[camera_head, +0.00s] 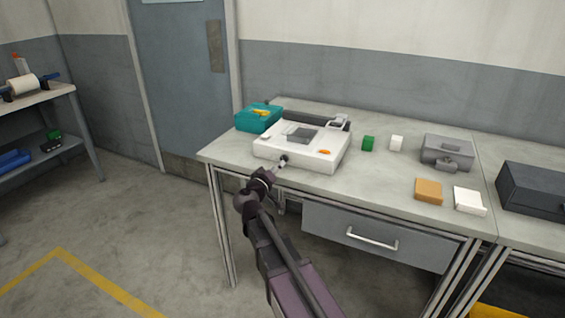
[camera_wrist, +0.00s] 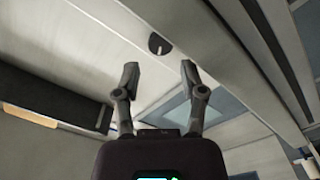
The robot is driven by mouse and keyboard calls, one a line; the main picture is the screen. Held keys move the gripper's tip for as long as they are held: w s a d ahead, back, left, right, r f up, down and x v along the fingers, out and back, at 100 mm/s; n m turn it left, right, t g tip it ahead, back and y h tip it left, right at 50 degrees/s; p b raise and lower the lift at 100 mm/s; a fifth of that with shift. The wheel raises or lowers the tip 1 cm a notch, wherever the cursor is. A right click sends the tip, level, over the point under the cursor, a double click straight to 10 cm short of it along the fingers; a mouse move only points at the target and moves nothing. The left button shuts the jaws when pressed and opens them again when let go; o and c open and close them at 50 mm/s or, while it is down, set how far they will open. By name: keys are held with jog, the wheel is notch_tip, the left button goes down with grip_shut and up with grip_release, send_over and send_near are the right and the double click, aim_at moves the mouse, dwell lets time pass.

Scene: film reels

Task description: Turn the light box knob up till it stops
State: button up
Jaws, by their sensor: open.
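A teal box (camera_head: 257,120) stands behind the light box at left. Green (camera_head: 368,143) and white (camera_head: 396,143) blocks, a grey case (camera_head: 447,150), an orange block (camera_head: 428,190) and a white block (camera_head: 469,200) lie to the right. A drawer (camera_head: 372,237) is below the tabletop.

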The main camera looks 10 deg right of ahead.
aim_at(284, 159)
jog(key=shift+x, duration=2.15)
grip_shut()
